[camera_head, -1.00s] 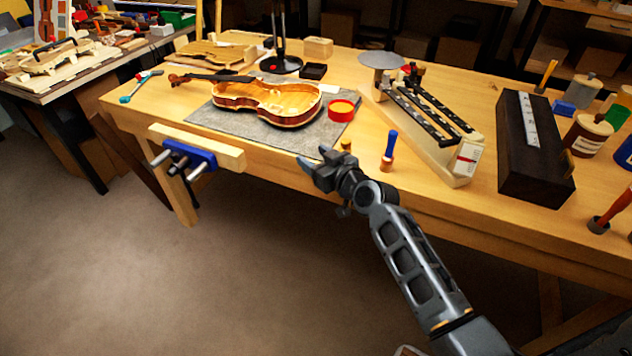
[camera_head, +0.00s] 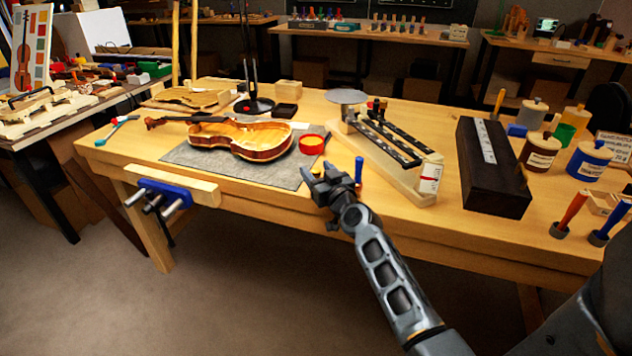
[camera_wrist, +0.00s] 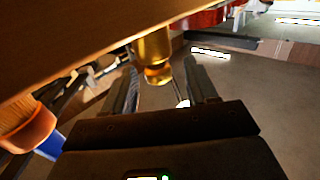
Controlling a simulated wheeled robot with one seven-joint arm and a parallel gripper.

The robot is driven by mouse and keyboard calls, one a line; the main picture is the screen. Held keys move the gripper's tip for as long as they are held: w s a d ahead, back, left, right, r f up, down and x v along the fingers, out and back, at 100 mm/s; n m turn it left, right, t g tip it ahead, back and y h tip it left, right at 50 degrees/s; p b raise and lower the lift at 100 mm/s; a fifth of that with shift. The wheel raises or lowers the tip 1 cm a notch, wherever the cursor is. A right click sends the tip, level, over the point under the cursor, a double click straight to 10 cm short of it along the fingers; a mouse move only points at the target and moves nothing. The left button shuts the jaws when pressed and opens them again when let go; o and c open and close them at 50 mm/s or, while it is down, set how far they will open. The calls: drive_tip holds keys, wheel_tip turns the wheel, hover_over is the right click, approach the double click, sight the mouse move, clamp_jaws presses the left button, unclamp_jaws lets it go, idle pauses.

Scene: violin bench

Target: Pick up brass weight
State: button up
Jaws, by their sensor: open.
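The brass weight (camera_wrist: 152,45) shows in the wrist view, a shiny gold cylinder with a small round knob. It stands against the wooden bench top, which fills the upper left of that view. My gripper (camera_wrist: 160,72) is open, with one finger on each side of the knob in the picture. I cannot tell whether either finger touches it. In the head view my gripper (camera_head: 320,174) is over the front edge of the bench, and it hides most or all of the weight.
A blue-handled tool (camera_head: 359,168) stands just right of my gripper. A grey mat (camera_head: 205,154) with a violin body (camera_head: 255,140) and a red round tin (camera_head: 311,144) lies to the left. A balance (camera_head: 395,150) stands behind to the right. A blue vise (camera_head: 163,195) juts from the bench front.

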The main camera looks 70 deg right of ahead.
drive_tip(key=shift+w+d, duration=0.25)
drive_tip(key=shift+d, duration=0.05)
clamp_jaws()
idle(0.4)
